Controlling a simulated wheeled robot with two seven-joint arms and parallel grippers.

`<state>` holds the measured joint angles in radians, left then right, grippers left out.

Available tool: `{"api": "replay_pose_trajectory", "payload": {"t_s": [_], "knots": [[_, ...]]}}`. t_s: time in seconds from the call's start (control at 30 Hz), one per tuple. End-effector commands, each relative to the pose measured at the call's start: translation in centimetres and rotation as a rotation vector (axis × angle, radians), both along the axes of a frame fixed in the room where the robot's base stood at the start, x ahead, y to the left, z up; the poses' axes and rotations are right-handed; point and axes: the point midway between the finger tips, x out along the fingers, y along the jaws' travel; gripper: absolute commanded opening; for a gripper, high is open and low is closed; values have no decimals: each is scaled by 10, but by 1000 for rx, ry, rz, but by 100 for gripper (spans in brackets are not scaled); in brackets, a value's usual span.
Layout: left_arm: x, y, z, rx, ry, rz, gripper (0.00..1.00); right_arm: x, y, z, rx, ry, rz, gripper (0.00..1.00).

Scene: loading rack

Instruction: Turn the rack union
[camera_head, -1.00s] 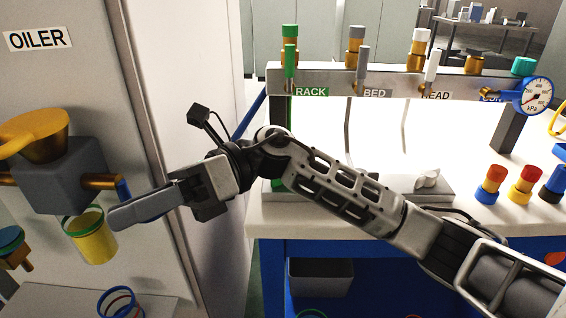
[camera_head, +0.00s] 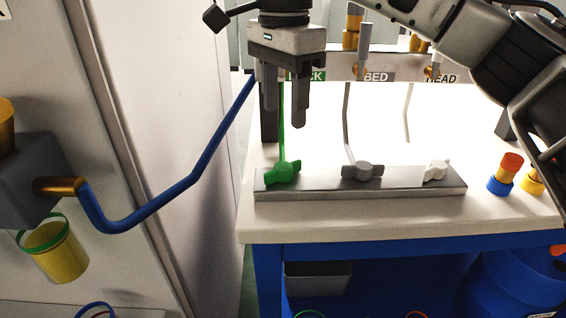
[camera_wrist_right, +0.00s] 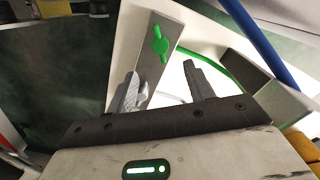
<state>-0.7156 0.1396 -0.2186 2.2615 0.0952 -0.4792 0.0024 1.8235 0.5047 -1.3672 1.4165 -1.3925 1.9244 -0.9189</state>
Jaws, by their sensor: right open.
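The green winged rack union (camera_head: 283,172) sits at the left end of a metal strip (camera_head: 400,191) on the bench top, with a green line rising behind it toward the partly covered RACK label (camera_head: 312,76). My right gripper (camera_head: 284,115) points down above the union, apart from it, with its two fingers spread and nothing between them. In the right wrist view, the green union (camera_wrist_right: 160,43) shows beyond the open fingers, and the strip runs down between them. My left gripper is not in view.
A grey union (camera_head: 363,171) and a white union (camera_head: 436,170) stand to the right on the strip. A blue pipe (camera_head: 150,213) runs from the oiler's brass fitting. Red and yellow capped fittings (camera_head: 510,165) stand at the bench's right. The bench front is clear.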

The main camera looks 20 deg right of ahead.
Motion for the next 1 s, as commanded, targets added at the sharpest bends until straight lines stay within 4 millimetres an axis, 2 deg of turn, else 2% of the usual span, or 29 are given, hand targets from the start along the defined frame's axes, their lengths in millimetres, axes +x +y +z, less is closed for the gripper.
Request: {"api": "replay_pose_trajectory", "payload": {"t_s": [0.03,0.2,0.43,0.63,0.93,0.97,1.0], "knots": [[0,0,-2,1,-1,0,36,0,0,-15,-1,3,0,53],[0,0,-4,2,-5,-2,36,0,0,-51,0,3,-1,53],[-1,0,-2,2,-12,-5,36,0,0,-90,1,3,-1,53],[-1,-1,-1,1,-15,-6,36,0,1,-105,3,0,0,53],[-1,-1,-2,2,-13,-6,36,0,1,-107,2,0,-1,53],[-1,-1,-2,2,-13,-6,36,0,1,-107,3,0,-1,47],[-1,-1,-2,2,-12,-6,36,0,1,-107,3,0,-1,36]]}}
